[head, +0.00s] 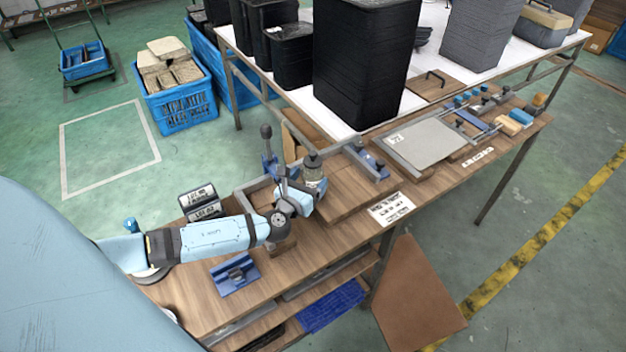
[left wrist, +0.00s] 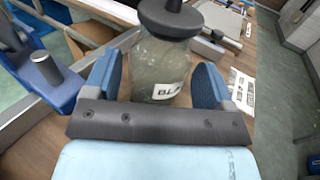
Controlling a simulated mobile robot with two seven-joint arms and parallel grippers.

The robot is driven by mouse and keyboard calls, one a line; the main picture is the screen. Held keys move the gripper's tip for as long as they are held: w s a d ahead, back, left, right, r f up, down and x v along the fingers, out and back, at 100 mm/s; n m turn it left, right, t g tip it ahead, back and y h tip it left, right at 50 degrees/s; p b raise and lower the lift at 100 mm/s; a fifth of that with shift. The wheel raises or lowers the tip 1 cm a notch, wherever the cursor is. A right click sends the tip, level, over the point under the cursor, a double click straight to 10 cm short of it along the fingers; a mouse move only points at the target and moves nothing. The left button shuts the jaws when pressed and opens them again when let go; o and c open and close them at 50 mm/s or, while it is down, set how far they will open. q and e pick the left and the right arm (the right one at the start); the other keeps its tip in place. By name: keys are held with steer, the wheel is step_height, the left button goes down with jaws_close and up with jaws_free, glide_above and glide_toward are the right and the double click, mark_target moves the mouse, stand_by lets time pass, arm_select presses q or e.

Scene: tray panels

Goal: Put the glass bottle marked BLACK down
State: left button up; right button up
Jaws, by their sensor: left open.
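The glass bottle marked BLACK (head: 314,171) is upright on the wooden workbench, with a dark cap and a greenish clear body. In the left wrist view the bottle (left wrist: 160,62) shows a white label reading "BLA", the rest of the word turned out of sight. My left gripper (head: 303,196) is open, its two blue-padded fingers on either side of the bottle. In the left wrist view a gap shows between the bottle and the right finger; contact at the left finger is unclear. The bottle's base is hidden behind the gripper. My right gripper is not in view.
A blue clamp fixture with a dark-knobbed lever (head: 267,150) stands close left of the bottle. A grey panel (head: 425,145) lies farther right. Tall black bins (head: 362,60) stand on the table behind.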

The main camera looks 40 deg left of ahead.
arm_select(q)
steer(key=shift+w+a+f, duration=0.1)
steer(key=shift+w+a, duration=0.05)
steer(key=shift+w, duration=0.85)
steer(key=shift+c, duration=0.2)
steer(key=c, duration=0.7)
steer(key=shift+c, duration=0.7)
steer(key=shift+r, duration=0.2)
